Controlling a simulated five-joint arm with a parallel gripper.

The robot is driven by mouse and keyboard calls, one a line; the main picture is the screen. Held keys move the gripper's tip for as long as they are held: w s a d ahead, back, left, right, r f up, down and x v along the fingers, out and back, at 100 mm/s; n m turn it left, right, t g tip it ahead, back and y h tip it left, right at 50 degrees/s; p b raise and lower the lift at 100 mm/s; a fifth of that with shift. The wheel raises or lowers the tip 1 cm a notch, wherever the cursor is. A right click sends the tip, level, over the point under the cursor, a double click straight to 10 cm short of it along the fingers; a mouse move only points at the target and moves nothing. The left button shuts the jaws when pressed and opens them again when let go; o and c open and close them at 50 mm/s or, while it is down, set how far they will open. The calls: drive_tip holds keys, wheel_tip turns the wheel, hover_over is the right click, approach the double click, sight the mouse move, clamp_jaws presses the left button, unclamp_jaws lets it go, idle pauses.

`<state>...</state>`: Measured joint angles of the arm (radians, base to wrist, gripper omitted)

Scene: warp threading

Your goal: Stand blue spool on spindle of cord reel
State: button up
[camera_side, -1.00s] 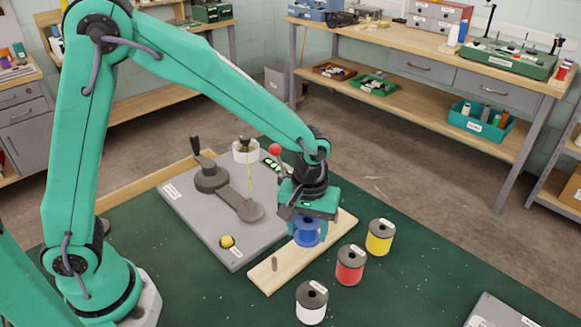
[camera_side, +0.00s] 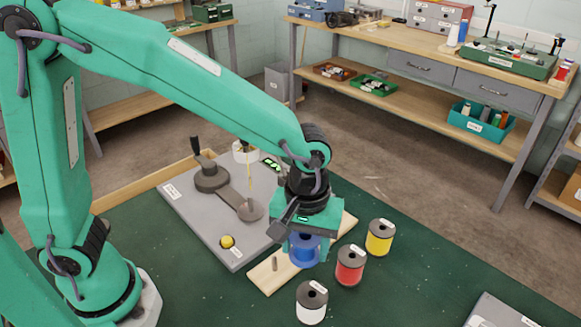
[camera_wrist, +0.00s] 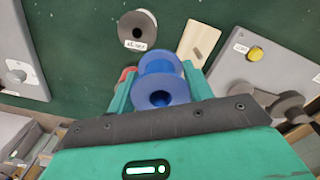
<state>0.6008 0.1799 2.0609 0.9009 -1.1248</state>
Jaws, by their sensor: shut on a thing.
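The blue spool (camera_side: 303,251) is held by my gripper (camera_side: 304,247), above the green table, with the pale wooden strip (camera_side: 264,279) behind and beside it. The wrist view shows the spool (camera_wrist: 160,85) between my two fingers, its holed flange facing the camera. The cord reel appears to be the dark arm-and-disc assembly (camera_side: 232,195) on a grey board (camera_side: 200,228). A thin yellowish upright line (camera_side: 247,175) meets its round disc (camera_side: 250,211); I cannot tell if this is the spindle. My gripper is in front and right of that disc, apart from it.
A short peg (camera_side: 275,264) stands on the wooden strip. White (camera_side: 311,303), red (camera_side: 350,265) and yellow (camera_side: 380,237) spools stand close by on the right and front. A yellow knob (camera_side: 227,242) sits on the grey board. Another grey panel (camera_side: 495,311) lies front right.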

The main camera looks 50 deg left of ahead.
idle(0.3)
drive_tip(key=r+n, duration=0.1)
drive_tip(key=n, duration=0.5)
hover_over(250, 198)
drive_tip(key=shift+a, duration=0.1)
drive_tip(key=shift+f, duration=0.25)
drive_tip(key=shift+f, duration=3.8)
drive_tip(key=shift+f, duration=0.7)
drive_tip(key=o, duration=1.1)
drive_tip(key=shift+c, duration=0.2)
